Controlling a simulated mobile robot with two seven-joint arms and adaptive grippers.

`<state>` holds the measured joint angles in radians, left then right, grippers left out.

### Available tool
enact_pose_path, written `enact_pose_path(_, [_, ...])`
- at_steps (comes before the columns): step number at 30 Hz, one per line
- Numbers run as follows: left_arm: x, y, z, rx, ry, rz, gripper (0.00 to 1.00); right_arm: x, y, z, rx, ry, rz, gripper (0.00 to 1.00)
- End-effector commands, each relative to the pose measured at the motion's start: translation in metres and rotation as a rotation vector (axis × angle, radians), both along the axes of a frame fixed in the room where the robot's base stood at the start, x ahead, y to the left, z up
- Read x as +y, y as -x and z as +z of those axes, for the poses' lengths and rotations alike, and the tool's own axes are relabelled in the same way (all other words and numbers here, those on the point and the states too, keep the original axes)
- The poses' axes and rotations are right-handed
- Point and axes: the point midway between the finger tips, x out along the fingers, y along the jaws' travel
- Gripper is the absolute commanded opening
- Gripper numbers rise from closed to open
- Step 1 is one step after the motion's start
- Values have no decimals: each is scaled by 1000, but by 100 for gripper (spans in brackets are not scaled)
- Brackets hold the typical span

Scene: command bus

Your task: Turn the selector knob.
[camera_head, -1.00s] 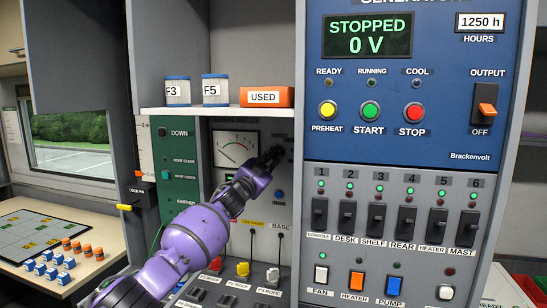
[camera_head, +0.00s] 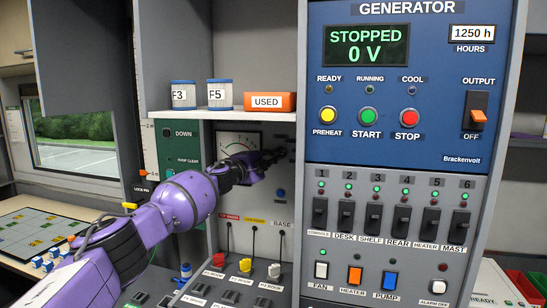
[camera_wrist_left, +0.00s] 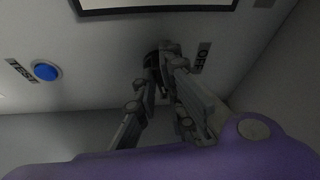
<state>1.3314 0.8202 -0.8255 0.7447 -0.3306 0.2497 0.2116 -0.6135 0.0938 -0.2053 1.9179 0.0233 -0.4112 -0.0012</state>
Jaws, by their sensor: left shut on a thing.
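The selector knob (camera_wrist_left: 150,59) is a small dark knob on the grey panel, below the meter frame in the left wrist view. It is largely covered by my fingers, and an OFF label (camera_wrist_left: 202,58) sits right of it. My left gripper (camera_wrist_left: 160,58) is closed on the knob with its fingertips at the panel. In the head view my left gripper (camera_head: 268,159) reaches in from the left, right of the meter (camera_head: 233,143), and hides the knob. The way the knob points cannot be made out. My right gripper is not in view.
A shelf (camera_head: 225,115) with two labelled cans and an orange USED box (camera_head: 270,102) is just above my left gripper. The blue generator panel (camera_head: 430,125) stands out to its right. A blue button (camera_head: 281,193) and several plugged cables are below.

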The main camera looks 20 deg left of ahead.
Motion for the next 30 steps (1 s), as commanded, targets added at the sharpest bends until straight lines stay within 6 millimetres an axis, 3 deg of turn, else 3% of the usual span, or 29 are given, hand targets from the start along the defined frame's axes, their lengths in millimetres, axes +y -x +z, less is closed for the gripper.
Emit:
enact_pose_path(17, [0,0,0,1,-29,0,0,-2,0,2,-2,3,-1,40])
enact_pose_path(18, [0,0,0,1,-29,0,14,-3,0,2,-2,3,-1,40])
enact_pose_path(21, [0,0,0,0,-28,0,28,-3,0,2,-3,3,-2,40])
enact_pose_path(30, [0,0,0,0,-28,0,28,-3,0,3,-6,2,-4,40])
